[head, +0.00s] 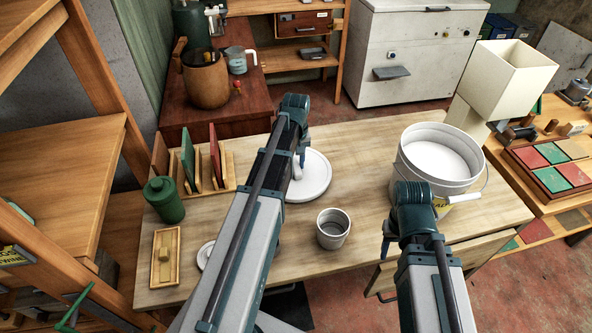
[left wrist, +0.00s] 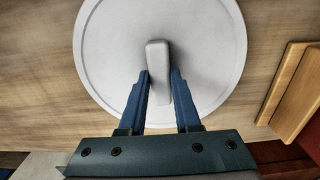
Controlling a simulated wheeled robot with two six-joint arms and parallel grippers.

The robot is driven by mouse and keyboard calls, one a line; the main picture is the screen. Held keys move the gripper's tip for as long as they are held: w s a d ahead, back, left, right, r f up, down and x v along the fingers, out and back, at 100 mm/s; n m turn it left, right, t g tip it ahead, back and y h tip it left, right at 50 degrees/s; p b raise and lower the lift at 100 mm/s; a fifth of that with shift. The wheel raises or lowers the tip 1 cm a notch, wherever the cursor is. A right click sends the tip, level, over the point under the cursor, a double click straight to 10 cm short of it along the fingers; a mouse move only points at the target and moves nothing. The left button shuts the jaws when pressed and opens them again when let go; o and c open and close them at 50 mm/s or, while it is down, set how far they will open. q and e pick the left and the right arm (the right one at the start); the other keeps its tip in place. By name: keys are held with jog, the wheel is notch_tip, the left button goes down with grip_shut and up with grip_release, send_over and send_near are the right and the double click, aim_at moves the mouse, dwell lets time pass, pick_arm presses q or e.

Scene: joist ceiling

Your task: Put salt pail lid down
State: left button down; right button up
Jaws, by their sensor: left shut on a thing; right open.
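The salt pail lid (head: 316,182) is a white round disc with a bar handle. It is level, at or just above the wooden table; I cannot see a gap under it. My left gripper (head: 300,158) is shut on the lid's handle (left wrist: 158,62), one finger on each side, as the left wrist view shows. My left arm hides part of the lid in the head view. The white salt pail (head: 412,168) stands open at the table's right, with pale contents. My right gripper (head: 404,236) is open near the pail's front; its fingertips are mostly hidden.
A small grey cup (head: 333,229) stands in front of the lid. A wooden rack (head: 229,181), a green canister (head: 164,200) and a small wooden box (head: 164,258) are at the table's left. Bare tabletop (head: 361,150) lies between lid and pail.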

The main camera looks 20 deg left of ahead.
aim_at(296, 165)
pick_arm(q)
jog(key=shift+f, duration=0.6)
pick_arm(e)
jog(key=shift+f, duration=0.65)
pick_arm(q)
jog(key=shift+f, duration=0.1)
jog(key=shift+f+b, duration=0.15)
jog(key=shift+b, duration=0.25)
pick_arm(e)
jog(key=shift+f, duration=0.25)
pick_arm(q)
jog(key=c, duration=0.6)
grip_release()
pick_arm(e)
jog(key=shift+r, duration=0.1)
pick_arm(q)
jog(key=shift+r, duration=0.25)
pick_arm(e)
jog(key=shift+r, duration=0.15)
